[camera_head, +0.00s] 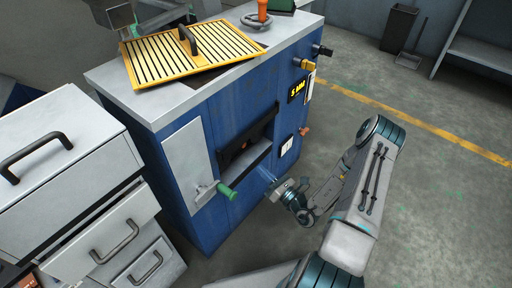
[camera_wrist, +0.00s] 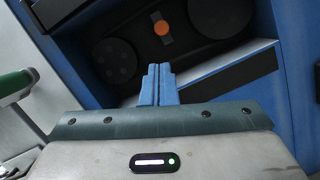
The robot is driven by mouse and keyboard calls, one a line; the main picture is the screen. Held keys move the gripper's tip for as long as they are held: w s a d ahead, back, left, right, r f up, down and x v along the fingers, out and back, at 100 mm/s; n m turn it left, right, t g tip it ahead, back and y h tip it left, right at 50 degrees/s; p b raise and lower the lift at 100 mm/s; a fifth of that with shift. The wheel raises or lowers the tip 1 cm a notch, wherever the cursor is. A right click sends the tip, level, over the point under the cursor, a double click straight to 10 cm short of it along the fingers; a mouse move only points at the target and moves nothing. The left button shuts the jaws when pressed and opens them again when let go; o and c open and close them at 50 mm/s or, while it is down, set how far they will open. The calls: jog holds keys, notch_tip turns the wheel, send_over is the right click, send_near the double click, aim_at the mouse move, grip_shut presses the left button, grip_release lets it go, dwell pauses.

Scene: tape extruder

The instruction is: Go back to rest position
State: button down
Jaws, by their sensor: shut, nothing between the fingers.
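My gripper (camera_head: 270,178) is at the front of the blue tape extruder (camera_head: 232,100), just outside its dark front opening (camera_head: 250,145). In the wrist view, the two blue fingers (camera_wrist: 157,84) are pressed together with nothing between them. Behind them, the opening shows two dark round reels and an orange knob (camera_wrist: 161,28). The green handle (camera_head: 228,192) of the grey door (camera_head: 189,160) is left of my gripper and apart from it. The handle also shows at the left edge of the wrist view (camera_wrist: 16,82).
A yellow slatted grate (camera_head: 190,52) lies tilted on the machine's top. Grey drawer units (camera_head: 60,185) stand close on the left, some drawers pulled out. The floor (camera_head: 440,170) to the right is clear. A dark bin (camera_head: 399,28) and a shelf (camera_head: 480,52) stand at the back right.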

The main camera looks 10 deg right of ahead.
jog(key=s+a+r+n+g+y+p, duration=0.1)
jog(key=s+a+r+n+g+p, duration=0.5)
jog(key=r, duration=0.5)
jog(key=s+a+r+n+g+p, duration=0.15)
jog(key=r+n+g+p, duration=0.25)
jog(key=r+n+g, duration=0.45)
jog(key=s+a+r+n+g+y+p, duration=0.1)
jog(key=s+a+r+n+g+p, duration=0.2)
jog(key=s+r+n+g+p, duration=0.7)
jog(key=s+d+r+n+t+h+p, duration=0.1)
jog(key=d+r+n+t+h+p, duration=0.1)
jog(key=r, duration=0.8)
jog(key=s+d+r+n+t+h+p, duration=0.1)
jog(key=d+r+n+t+h+p, duration=0.2)
jog(key=r, duration=0.7)
jog(key=s+d+r+n+t+h+p, duration=0.1)
jog(key=d+r+n+t+h+p, duration=0.2)
jog(key=r+h, duration=0.5)
notch_tip(320, 180, up, 3)
jog(key=n+t+p, duration=0.1)
jog(key=t+p, duration=0.1)
jog(key=p, duration=0.1)
jog(key=shift+s+f, duration=0.2)
jog(key=shift+s, duration=0.15)
